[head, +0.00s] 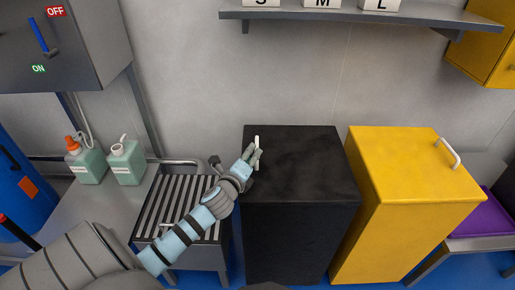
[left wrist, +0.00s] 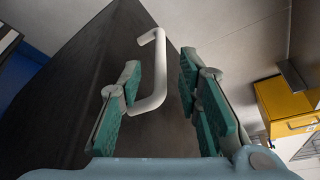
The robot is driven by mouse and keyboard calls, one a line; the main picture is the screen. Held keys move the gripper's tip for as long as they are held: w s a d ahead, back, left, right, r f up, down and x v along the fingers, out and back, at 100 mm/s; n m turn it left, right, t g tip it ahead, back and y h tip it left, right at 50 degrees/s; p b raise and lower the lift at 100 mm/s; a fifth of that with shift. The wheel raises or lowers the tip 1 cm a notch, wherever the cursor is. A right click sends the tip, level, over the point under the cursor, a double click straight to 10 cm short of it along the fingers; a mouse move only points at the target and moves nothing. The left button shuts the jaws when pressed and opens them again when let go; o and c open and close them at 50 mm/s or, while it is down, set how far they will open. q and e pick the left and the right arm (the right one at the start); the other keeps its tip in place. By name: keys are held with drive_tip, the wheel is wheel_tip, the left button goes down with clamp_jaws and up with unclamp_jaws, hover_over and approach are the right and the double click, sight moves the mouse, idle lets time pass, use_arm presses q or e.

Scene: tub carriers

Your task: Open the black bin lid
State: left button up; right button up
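The black bin (head: 300,170) stands against the wall in the middle of the head view, and its lid looks flat and closed. A white handle (head: 257,145) sits at the left side of the lid. My left gripper (head: 254,157) is at this handle. In the left wrist view, the white handle (left wrist: 160,70) lies between the two green-padded fingers of my left gripper (left wrist: 160,85). The fingers are apart, with a gap on the right side of the handle; whether the left finger touches it I cannot tell. My right gripper is not in view.
A yellow bin (head: 410,165) with a white handle stands just right of the black one. A slatted rack (head: 180,205) and two pump bottles (head: 127,160) are at the left. A grey shelf (head: 350,17) hangs above. A grey switch box (head: 60,45) is at upper left.

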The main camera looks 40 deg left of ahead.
sight(257, 145)
use_arm(q)
drive_tip(key=x, duration=0.4)
drive_tip(key=b+x, duration=0.1)
drive_tip(key=x, duration=0.1)
drive_tip(key=shift+f, duration=0.3)
drive_tip(key=shift+w+a+r, duration=0.1)
drive_tip(key=shift+w, duration=0.4)
clamp_jaws()
